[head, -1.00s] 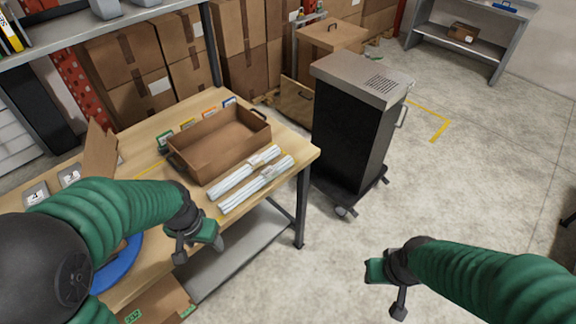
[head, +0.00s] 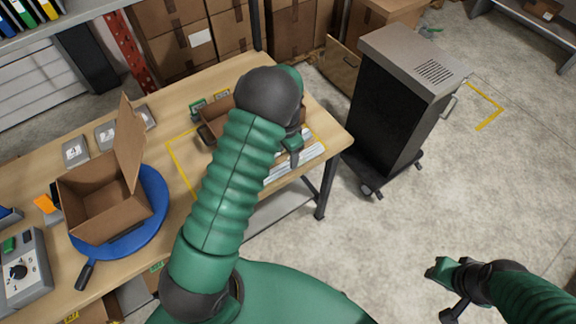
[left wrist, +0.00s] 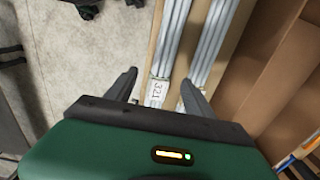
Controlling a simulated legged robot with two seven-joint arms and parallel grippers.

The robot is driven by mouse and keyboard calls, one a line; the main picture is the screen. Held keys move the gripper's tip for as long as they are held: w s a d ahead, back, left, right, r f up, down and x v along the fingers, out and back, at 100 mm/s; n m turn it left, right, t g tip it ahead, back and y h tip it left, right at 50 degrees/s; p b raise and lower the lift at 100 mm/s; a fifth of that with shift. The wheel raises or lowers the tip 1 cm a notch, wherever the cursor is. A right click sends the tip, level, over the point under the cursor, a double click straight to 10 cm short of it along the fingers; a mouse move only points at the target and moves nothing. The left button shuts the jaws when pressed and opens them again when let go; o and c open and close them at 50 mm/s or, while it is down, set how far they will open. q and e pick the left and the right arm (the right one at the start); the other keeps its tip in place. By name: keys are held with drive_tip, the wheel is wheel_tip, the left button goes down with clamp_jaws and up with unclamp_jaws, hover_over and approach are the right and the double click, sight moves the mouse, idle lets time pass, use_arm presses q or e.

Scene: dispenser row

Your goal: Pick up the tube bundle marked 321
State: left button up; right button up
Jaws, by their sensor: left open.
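The tube bundle marked 321 (left wrist: 183,42) shows in the left wrist view as white tubes with a label reading 321. A second white bundle (left wrist: 217,38) lies beside it, toward the brown tray; my finger partly covers its near end. My left gripper (left wrist: 158,77) is open above the bundles, with its fingers on either side of the 321 label. In the head view my left gripper (head: 292,150) is over the bench, and the arm partly hides the white bundles (head: 302,166). My right gripper (head: 442,288) is over the floor; its jaws are unclear.
The brown tray (head: 212,127) sits on the bench behind my arm, mostly hidden. An open cardboard box (head: 100,208) stands on a blue turntable (head: 156,206) at left. A black cabinet (head: 385,120) on wheels stands right of the bench.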

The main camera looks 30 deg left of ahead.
sight(285, 164)
use_arm(q)
drive_tip(key=shift+w+a+f, duration=0.1)
drive_tip(key=shift+a+f, duration=0.05)
drive_tip(key=shift+f, duration=0.45)
drive_tip(key=shift+w+a+f, duration=0.1)
drive_tip(key=shift+f, duration=0.45)
drive_tip(key=f, duration=0.1)
drive_tip(key=f+p, duration=0.1)
drive_tip(key=f, duration=0.2)
drive_tip(key=shift+s+a+p, duration=0.25)
drive_tip(key=shift+s+p, duration=0.1)
drive_tip(key=shift+s, duration=0.05)
drive_tip(key=shift+f, duration=0.25)
drive_tip(key=shift+w+d, duration=0.1)
drive_tip(key=shift+d, duration=0.25)
drive_tip(key=c, duration=0.4)
clamp_jaws()
use_arm(e)
drive_tip(key=shift+w+a+r, duration=0.1)
drive_tip(key=shift+a+r, duration=0.1)
drive_tip(key=shift+r, duration=0.25)
drive_tip(key=shift+w+a+r, duration=0.1)
drive_tip(key=shift+a+r, duration=0.05)
drive_tip(key=shift+r, duration=0.3)
